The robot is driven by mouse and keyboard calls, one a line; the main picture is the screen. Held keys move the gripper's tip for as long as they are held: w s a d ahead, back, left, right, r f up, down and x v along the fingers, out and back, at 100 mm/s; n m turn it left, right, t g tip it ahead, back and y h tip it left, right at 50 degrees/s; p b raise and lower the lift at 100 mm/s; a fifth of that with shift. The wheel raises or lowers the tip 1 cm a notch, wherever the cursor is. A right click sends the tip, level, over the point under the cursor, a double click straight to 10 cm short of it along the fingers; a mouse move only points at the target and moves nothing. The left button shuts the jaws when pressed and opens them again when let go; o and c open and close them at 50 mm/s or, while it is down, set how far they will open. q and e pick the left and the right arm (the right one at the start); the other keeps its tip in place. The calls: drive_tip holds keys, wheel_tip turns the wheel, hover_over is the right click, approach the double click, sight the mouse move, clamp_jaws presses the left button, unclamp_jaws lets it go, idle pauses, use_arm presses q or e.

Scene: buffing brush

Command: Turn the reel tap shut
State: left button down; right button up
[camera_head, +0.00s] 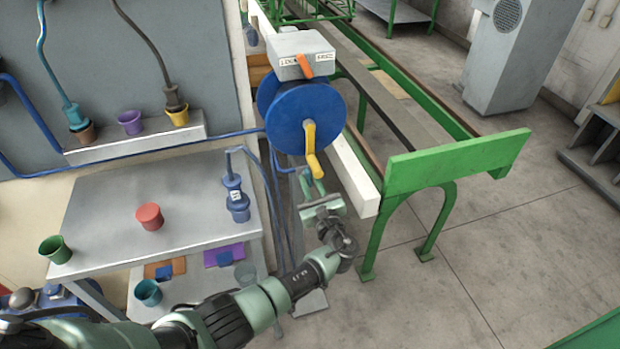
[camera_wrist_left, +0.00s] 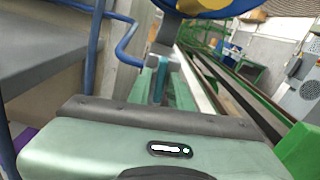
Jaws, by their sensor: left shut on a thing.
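The reel (camera_head: 290,112) is a large blue drum with a yellow crank (camera_head: 312,150), under a grey box with an orange lever (camera_head: 304,66). My left gripper (camera_head: 312,186) is just below the crank, apart from it. In the left wrist view, a grey fitting (camera_wrist_left: 164,38) joined to a blue hose hangs under the reel. A teal tap handle (camera_wrist_left: 161,78) points down from it, between my left gripper's green fingers (camera_wrist_left: 163,92). The gripper is shut on this handle. The tap is mostly hidden in the head view. My right gripper is not in view.
Blue hoses hang between table and reel. A green-legged rail frame (camera_head: 460,160) stands right; open floor lies before it.

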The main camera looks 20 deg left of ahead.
use_arm(q)
drive_tip(key=shift+m, duration=0.7)
drive_tip(key=shift+p, duration=0.35)
drive_tip(key=c, duration=1.5)
unclamp_jaws()
drive_tip(key=v, duration=0.8)
drive_tip(key=shift+b, duration=0.3)
